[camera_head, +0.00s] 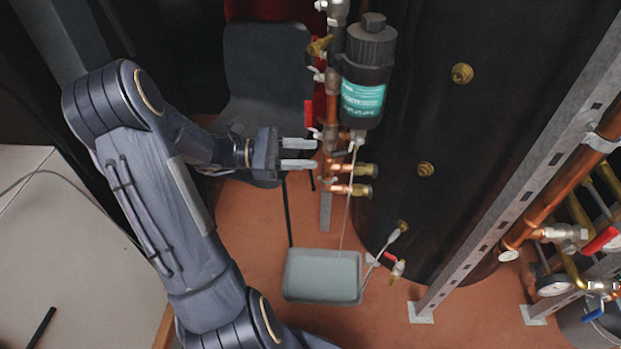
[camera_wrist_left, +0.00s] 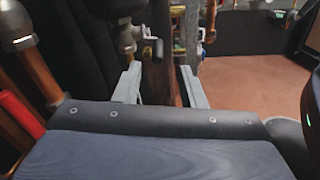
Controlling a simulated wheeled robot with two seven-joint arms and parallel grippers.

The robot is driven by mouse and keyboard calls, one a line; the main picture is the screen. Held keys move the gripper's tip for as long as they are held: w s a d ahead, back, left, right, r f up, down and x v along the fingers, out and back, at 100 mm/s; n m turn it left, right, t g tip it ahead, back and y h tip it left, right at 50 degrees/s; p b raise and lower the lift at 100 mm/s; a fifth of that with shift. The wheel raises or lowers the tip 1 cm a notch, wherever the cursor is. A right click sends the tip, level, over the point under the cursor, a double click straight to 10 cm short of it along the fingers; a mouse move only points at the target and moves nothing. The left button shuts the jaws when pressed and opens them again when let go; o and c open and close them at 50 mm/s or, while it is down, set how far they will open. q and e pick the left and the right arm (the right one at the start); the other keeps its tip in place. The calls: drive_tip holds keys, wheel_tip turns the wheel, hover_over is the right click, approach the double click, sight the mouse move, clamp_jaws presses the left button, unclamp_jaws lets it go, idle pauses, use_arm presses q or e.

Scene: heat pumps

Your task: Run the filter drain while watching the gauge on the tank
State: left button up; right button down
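The black filter (camera_head: 367,75) with a teal label hangs upright on the pipework in front of the large dark tank (camera_head: 455,130). A small drain valve (camera_head: 356,137) sits at its bottom. A thin pale line, a stream or thin tube, runs from there to a grey tray (camera_head: 288,272) on the floor, which holds pale liquid. My left gripper (camera_head: 316,154) is open, left of and below the drain valve. In the left wrist view its fingers (camera_wrist_left: 160,88) stand apart with a pipe visible behind the gap, and a valve with a dark lever (camera_wrist_left: 150,46) above. My right gripper is not in view.
Dial gauges (camera_head: 555,285) show on pipes at the right, their readings too small to tell. Brass valves (camera_head: 352,170) stick out just right of my fingertips. A dark chair (camera_head: 265,75) is behind my gripper. A slotted metal post (camera_head: 520,170) stands right of the tank.

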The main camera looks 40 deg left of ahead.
sight(337, 154)
use_arm(q)
drive_tip(key=b+x, duration=0.1)
drive_tip(key=x, duration=0.6)
drive_tip(key=shift+w+d+b, duration=0.1)
drive_tip(key=shift+w+b, duration=0.2)
drive_tip(key=shift+b, duration=0.05)
